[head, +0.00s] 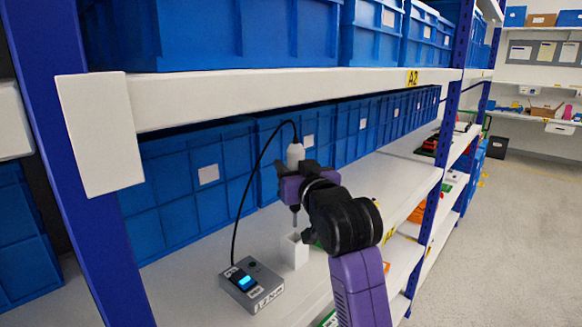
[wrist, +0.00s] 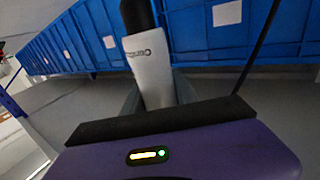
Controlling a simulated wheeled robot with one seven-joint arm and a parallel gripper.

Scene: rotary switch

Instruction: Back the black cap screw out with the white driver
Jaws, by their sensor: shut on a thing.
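The white driver (head: 295,154) stands upright in my gripper (head: 294,184), which is shut on its body. Its dark shaft points down over a small white block (head: 295,251) on the shelf. In the wrist view, the driver's white body and dark end (wrist: 150,68) rise between the jaws. The driver's cable arcs down to a grey control box (head: 252,284) with a lit blue display. The black cap screw cannot be made out; I cannot tell whether the driver's tip touches it.
Blue bins (head: 190,185) line the back of the shelf, close behind the driver. A white shelf beam (head: 280,98) and blue upright (head: 90,220) frame the space. The shelf surface (head: 190,270) left of the control box is clear.

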